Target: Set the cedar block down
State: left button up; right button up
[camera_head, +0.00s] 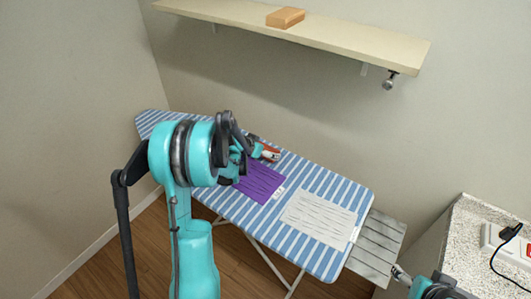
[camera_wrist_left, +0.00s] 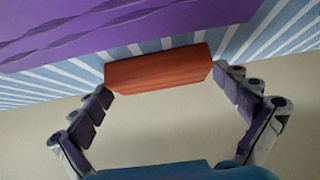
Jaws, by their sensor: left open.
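The reddish cedar block (camera_wrist_left: 160,70) lies between the spread fingers of my left gripper (camera_wrist_left: 166,88) in the left wrist view. The fingertips are close to its two ends; I cannot tell whether they touch. In the head view a small reddish part of the block (camera_head: 271,155) shows at the far edge of the striped ironing board (camera_head: 325,183), beyond the purple towel (camera_head: 260,181). My left gripper (camera_head: 259,150) is open there, partly hidden by its own arm. Part of my right arm shows at the bottom right edge; its fingers are not clear.
A tan block (camera_head: 285,17) sits on the wall shelf (camera_head: 345,40) above the board. A white striped cloth (camera_head: 318,218) lies right of the purple towel. A speckled counter (camera_head: 470,245) with a power strip (camera_head: 510,243) stands at the right. The board's left end is mostly bare.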

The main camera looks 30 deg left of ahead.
pick_arm(q)
jog(key=c, duration=0.9)
jog(key=shift+r, duration=0.15)
